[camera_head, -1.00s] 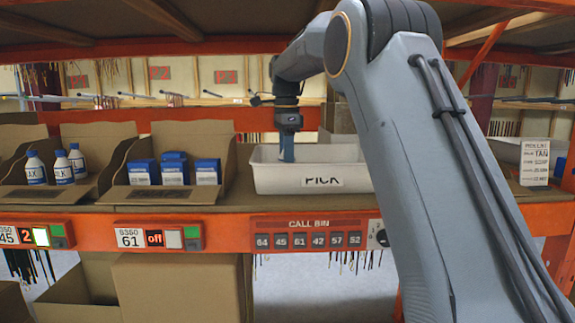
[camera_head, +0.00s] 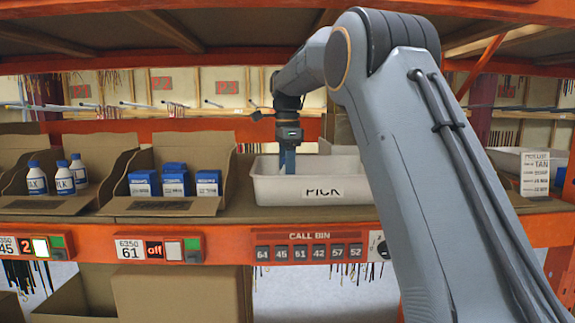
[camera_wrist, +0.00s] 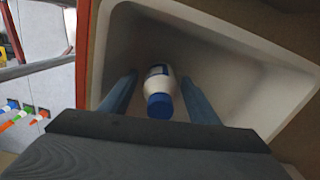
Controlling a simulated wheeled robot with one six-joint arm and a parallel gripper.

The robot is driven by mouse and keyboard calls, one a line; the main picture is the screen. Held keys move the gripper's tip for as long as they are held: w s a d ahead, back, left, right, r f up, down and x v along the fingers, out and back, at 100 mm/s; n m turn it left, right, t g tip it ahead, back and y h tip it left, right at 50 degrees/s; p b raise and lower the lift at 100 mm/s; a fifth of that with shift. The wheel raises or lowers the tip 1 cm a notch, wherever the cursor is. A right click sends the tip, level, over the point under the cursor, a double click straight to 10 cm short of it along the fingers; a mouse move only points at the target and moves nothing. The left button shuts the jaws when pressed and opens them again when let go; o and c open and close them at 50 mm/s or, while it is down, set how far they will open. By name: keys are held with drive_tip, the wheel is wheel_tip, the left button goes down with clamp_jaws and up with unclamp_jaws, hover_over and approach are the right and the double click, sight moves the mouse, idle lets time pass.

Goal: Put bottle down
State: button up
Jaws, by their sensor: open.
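A white bottle with a blue cap (camera_wrist: 160,90) is inside the white bin marked PICK (camera_head: 264,190), seen in the wrist view. My gripper (camera_wrist: 160,92) is open, with one blue finger on each side of the bottle. Gaps show between the fingers and the bottle. In the head view, my gripper (camera_head: 287,162) points down into the bin; its fingertips and the bottle are hidden behind the bin's front wall. The bin's pale inner wall (camera_wrist: 240,50) also shows in the wrist view.
Left of the bin, a cardboard box (camera_head: 127,204) holds blue-and-white cartons (camera_head: 175,180). Another box farther left holds several white bottles with blue caps (camera_head: 64,178). A pick list card (camera_head: 535,173) stands at right. The orange shelf beam (camera_head: 225,245) runs along the front.

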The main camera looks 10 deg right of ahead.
wheel_tip(320, 180, up, 10)
drive_tip(key=shift+r+b, duration=0.15)
drive_tip(key=shift+b, duration=1.1)
drive_tip(key=shift+r, duration=0.75)
